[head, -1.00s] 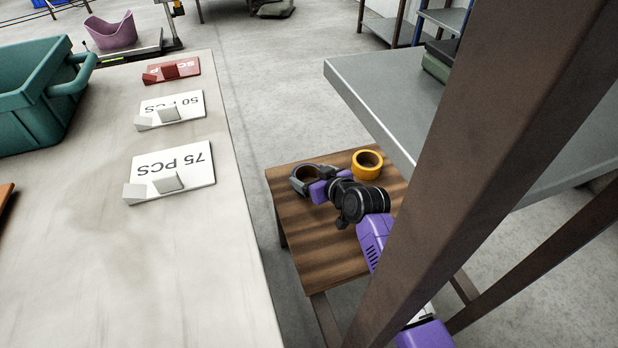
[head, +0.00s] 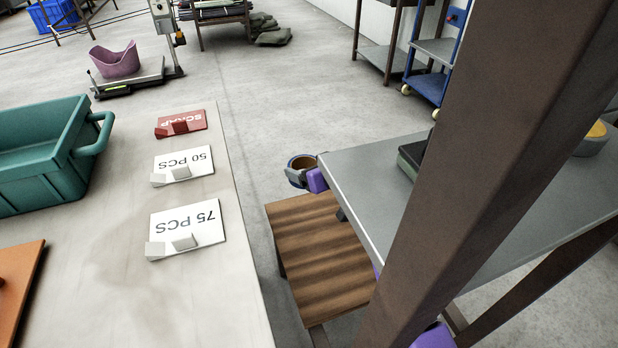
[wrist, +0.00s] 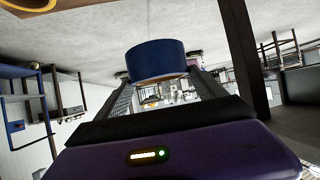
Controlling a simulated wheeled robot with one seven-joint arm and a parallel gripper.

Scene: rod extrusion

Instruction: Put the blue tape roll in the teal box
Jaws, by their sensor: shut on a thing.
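The blue tape roll (head: 291,174) is held beyond the left edge of the grey table. It also shows in the wrist view (wrist: 157,58), between the two fingers. My gripper (head: 304,174) is shut on it; the grey table hides most of my arm in the head view. The teal box (head: 45,175) stands on the pale table at the left, well apart from the roll. Its inside is mostly out of view.
A grey table (head: 365,200) and a brown post (head: 470,150) stand at the right. A low wooden table (head: 315,255) is below. Signs for 75 PCS (head: 187,227), 50 PCS (head: 183,165) and SCRAP (head: 181,122) line the pale table (head: 120,270).

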